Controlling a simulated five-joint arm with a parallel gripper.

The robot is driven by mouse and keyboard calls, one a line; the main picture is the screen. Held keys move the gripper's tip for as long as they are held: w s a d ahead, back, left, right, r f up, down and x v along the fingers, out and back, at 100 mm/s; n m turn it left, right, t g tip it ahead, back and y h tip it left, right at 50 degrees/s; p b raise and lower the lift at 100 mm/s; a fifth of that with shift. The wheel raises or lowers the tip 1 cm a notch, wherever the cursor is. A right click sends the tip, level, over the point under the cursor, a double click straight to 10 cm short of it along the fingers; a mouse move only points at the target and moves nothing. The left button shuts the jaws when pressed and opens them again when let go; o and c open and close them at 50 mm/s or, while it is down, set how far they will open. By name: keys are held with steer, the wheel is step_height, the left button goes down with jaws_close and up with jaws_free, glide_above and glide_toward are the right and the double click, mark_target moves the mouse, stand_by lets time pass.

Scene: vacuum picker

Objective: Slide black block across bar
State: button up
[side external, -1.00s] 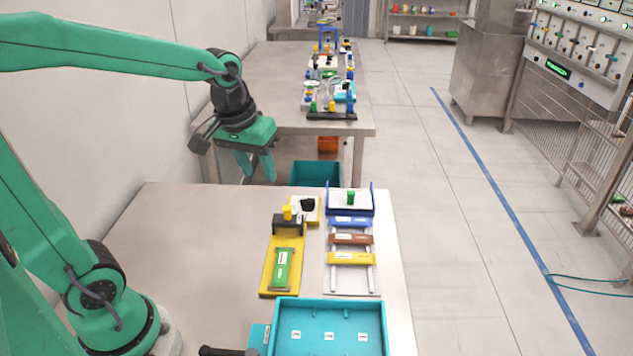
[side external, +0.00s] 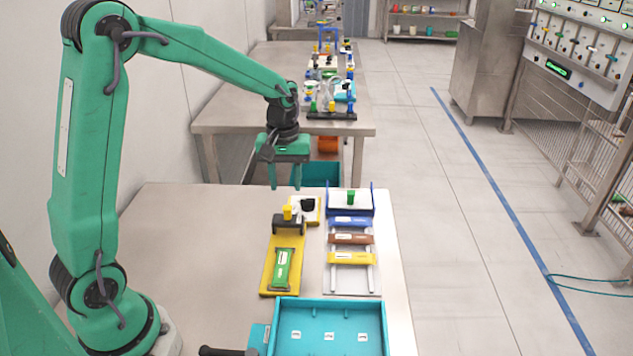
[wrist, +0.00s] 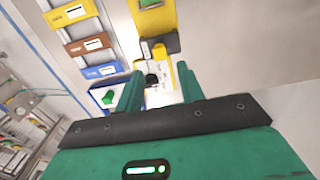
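A dark block (side external: 289,225) stands at the far end of a yellow base (side external: 267,273) on the near table. It also shows in the wrist view (wrist: 172,43). A small black knob (side external: 308,203) sits behind it on a white, yellow-edged plate (side external: 317,216). I cannot tell for certain which is the task's black block, and no bar is clearly identifiable. My gripper (side external: 284,187) is open and empty, pointing down above the table's far edge, behind and apart from these pieces. In the wrist view, the black knob (wrist: 152,80) shows between my fingers (wrist: 159,72).
To the right is a rack with blue (side external: 350,222), brown (side external: 351,239) and yellow (side external: 351,258) bars. A yellow knob (side external: 287,212) stands by the dark block. A teal tray (side external: 283,328) is at the front. The table's left side is clear.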

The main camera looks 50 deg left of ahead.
mark_target(287, 209)
steer(key=shift+f, duration=0.15)
steer(key=shift+f, duration=3.75)
jaws_close()
